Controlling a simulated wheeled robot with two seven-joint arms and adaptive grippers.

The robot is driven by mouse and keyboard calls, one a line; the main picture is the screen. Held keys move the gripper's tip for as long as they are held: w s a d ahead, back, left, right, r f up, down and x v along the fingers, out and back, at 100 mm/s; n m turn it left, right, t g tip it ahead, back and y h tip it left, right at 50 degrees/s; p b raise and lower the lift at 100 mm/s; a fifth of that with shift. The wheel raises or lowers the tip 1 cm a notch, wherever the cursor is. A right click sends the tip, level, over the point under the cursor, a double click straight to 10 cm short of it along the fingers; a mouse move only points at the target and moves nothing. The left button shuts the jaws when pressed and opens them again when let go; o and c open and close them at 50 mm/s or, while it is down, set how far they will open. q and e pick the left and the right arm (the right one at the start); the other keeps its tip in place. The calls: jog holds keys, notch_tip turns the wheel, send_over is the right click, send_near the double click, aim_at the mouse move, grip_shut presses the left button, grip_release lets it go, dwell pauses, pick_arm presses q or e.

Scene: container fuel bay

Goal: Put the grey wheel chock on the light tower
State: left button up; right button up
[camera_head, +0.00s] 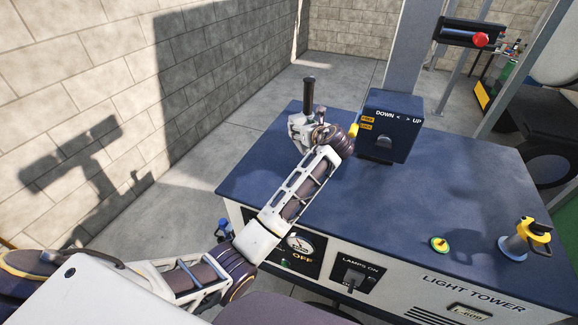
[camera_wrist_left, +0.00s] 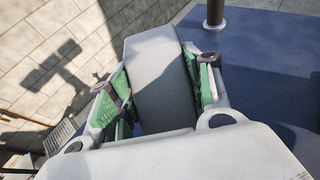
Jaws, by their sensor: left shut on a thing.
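The light tower (camera_head: 450,195) has a dark blue flat top and white sides with its name on the front. My left gripper (camera_head: 304,128) is over the far left part of that top. In the left wrist view it is shut on the grey wheel chock (camera_wrist_left: 160,88), a plain grey block between the green finger pads. The tower's blue top also shows in the left wrist view (camera_wrist_left: 265,65). In the head view my gripper mostly hides the chock, and I cannot tell whether it touches the top. My right gripper is not in view.
A dark upright pipe (camera_head: 308,92) stands just beyond my left gripper. A control box (camera_head: 391,126) marked DOWN and UP and a grey mast (camera_head: 405,50) stand to its right. A yellow-handled fitting (camera_head: 526,237) is at the right. The middle of the top is clear.

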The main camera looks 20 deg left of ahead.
pick_arm(q)
jog(key=shift+w+f, duration=0.1)
jog(key=shift+f, duration=3.05)
jog(key=shift+f, duration=0.1)
jog(key=shift+f, duration=1.8)
jog(key=o, duration=1.3)
jog(key=shift+o, duration=0.2)
jog(key=v, duration=1.2)
